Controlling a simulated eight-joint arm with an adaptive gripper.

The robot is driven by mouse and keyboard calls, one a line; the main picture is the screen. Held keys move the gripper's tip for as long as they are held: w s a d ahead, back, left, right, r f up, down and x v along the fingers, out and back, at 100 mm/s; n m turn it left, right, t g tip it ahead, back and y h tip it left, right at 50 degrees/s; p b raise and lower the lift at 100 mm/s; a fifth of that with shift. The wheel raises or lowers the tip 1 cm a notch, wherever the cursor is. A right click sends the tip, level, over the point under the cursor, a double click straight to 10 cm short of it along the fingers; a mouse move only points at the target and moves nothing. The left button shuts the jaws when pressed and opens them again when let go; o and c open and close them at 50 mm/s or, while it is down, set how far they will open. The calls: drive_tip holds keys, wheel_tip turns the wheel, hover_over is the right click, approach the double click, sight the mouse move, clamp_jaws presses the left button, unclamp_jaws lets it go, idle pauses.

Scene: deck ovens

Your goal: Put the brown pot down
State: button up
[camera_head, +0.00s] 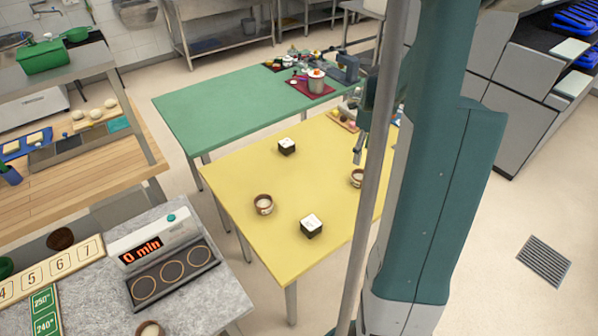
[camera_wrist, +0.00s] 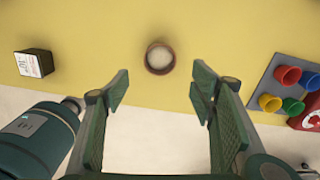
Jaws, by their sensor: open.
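A small brown pot (camera_wrist: 160,58) with pale contents stands upright on the yellow table (camera_wrist: 110,30) in the wrist view. My gripper (camera_wrist: 206,92) is open there, with empty space between its green fingers, and the pot lies beyond the fingertips, apart from them. In the head view, one brown pot (camera_head: 263,204) stands on the left part of the yellow table (camera_head: 235,180). Another brown pot (camera_head: 357,178) is partly hidden by my grey column, close below my gripper (camera_head: 359,150). I cannot tell for sure which of these the wrist view shows.
Two dark boxes with white tops (camera_head: 287,146) (camera_head: 311,225) stand on the yellow table. A grey rack of coloured cups (camera_wrist: 286,83) is at the wrist view's right. A green table (camera_head: 215,110) stands behind. A counter with a timer (camera_head: 152,245) is at the left.

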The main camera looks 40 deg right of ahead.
drive_tip(key=w+a+r+n+t, duration=0.1)
drive_tip(key=a+r+n, duration=0.4)
drive_tip(key=a, duration=0.3)
drive_tip(key=w+a+r+n+t+h, duration=0.1)
drive_tip(key=a+r+n, duration=0.35)
drive_tip(key=a, duration=0.45)
drive_tip(key=w+a+r+n+t, duration=0.1)
drive_tip(key=a+r+n, duration=0.45)
drive_tip(key=a, duration=0.25)
drive_tip(key=s+a+r+n+t, duration=0.1)
drive_tip(key=s+a+n, duration=0.2)
drive_tip(key=a+n, duration=0.3)
drive_tip(key=s+a+r+n+t, duration=0.1)
drive_tip(key=s+a+n, duration=0.3)
drive_tip(key=a, duration=0.6)
drive_tip(key=s+a+r+n+t+y, duration=0.1)
drive_tip(key=s+a+n+t, duration=0.1)
drive_tip(key=a+n, duration=0.7)
drive_tip(key=shift+s+r, duration=0.25)
drive_tip(key=shift+s, duration=0.65)
drive_tip(key=shift+f+b, duration=0.75)
drive_tip(key=shift+f, duration=0.05)
